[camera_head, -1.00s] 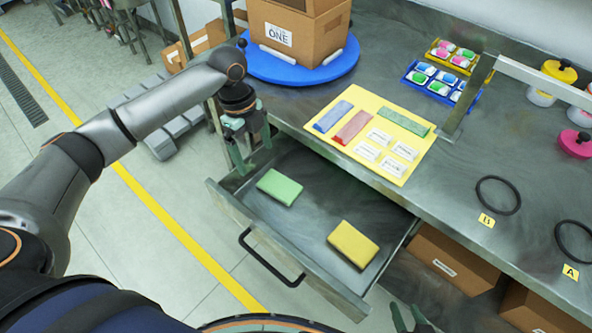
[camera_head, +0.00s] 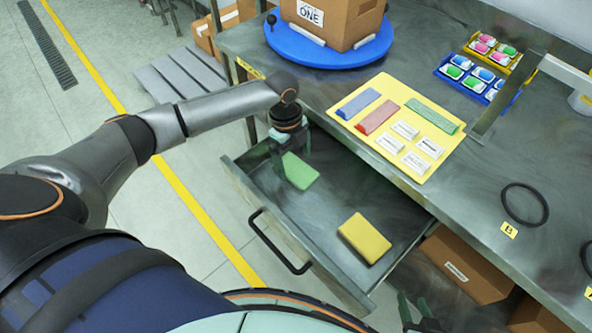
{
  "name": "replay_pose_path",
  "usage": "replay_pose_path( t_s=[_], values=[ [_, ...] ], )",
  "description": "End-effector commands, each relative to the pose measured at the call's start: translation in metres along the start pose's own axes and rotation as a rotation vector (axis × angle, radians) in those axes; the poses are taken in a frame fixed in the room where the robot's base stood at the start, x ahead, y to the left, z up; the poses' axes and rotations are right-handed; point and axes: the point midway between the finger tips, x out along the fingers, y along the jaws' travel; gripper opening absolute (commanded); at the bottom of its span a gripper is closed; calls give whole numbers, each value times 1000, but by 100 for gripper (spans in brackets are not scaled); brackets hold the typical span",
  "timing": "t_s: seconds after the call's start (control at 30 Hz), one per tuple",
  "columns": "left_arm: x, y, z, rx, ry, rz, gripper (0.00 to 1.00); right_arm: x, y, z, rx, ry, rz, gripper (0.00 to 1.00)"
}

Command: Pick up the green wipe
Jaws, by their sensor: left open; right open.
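The green wipe (camera_head: 299,172) is a flat green block lying in the back left part of the open drawer (camera_head: 330,202). My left gripper (camera_head: 292,158) is open and points down over the wipe's upper end, hiding part of it. I cannot tell whether its fingers touch the wipe. A yellow wipe (camera_head: 364,238) lies in the same drawer, nearer the front right. My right gripper (camera_head: 420,312) shows only partly at the bottom edge, open and away from the drawer's contents.
The steel counter (camera_head: 440,190) stands over the drawer's back. It holds a yellow mat (camera_head: 434,147) with colored bars and white cards, a blue turntable (camera_head: 337,56) with a cardboard box (camera_head: 350,18), and a black ring (camera_head: 525,204). The drawer walls surround the wipes.

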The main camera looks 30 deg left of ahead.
Motion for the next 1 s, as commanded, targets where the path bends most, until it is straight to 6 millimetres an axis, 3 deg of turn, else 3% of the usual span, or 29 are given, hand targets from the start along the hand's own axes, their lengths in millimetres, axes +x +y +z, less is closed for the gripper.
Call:
replay_pose_path(
  t_s=[0.13,0.4,1.0],
  values=[
    [18,0,0,-1,0,1,100,3,0,-5,-2,10,-2,45],
    [20,0,0,0,0,-1,100,3,-1,-8,-3,15,-4,45],
    [20,0,0,0,-1,-1,34,4,-2,-2,-3,4,-5,45]
  ],
)
